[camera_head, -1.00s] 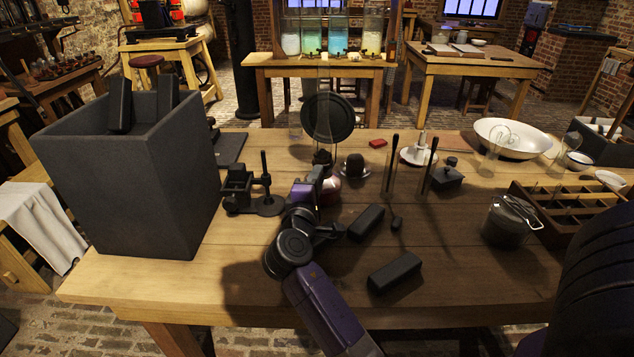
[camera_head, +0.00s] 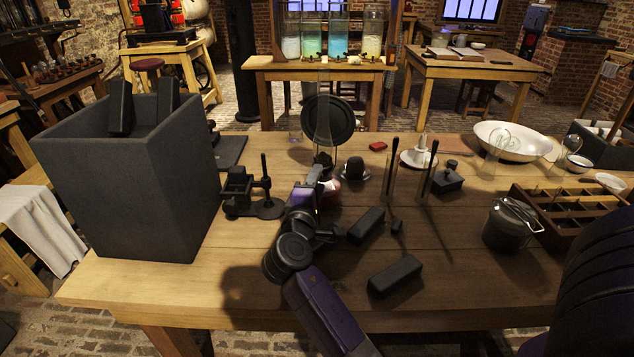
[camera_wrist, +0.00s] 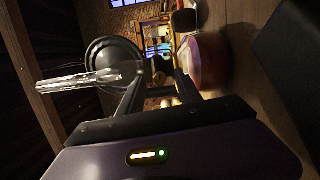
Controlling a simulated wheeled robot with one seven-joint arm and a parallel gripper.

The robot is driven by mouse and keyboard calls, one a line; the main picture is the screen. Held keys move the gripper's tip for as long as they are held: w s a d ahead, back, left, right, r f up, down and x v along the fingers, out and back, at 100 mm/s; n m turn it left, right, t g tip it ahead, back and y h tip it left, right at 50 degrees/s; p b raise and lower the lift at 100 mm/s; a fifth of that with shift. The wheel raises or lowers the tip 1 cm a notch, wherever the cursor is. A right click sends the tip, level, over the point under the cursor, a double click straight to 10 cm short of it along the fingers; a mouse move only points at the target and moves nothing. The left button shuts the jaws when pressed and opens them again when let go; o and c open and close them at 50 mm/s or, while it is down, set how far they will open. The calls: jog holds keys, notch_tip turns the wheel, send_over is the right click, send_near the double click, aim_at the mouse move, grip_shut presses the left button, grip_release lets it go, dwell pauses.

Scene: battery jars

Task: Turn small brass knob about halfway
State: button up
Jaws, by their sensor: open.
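An oil lamp stands on the wooden table, with a clear glass chimney (camera_head: 322,115) and a red rounded base (camera_wrist: 208,60). In the wrist view its chimney (camera_wrist: 80,83) lies to the left and the base to the right. My gripper (camera_head: 322,168) is at the lamp's burner, between chimney and base. In the wrist view its two fingers (camera_wrist: 157,72) are apart. A small brass-coloured piece, apparently the knob (camera_wrist: 158,63), shows between the fingertips. I cannot tell whether either finger touches it. In the head view my gripper hides the knob and most of the base.
A black round disc (camera_head: 343,120) stands behind the lamp. A dark stand (camera_head: 240,192) is to the left, and a small dark domed object (camera_head: 354,168) close to the right. Dark blocks (camera_head: 395,276) lie in front right. A tall dark bin (camera_head: 110,195) fills the table's left.

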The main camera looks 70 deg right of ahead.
jog(key=s+a, duration=0.1)
jog(key=a, duration=0.6)
jog(key=shift+s+a, duration=0.2)
jog(key=shift+a, duration=0.1)
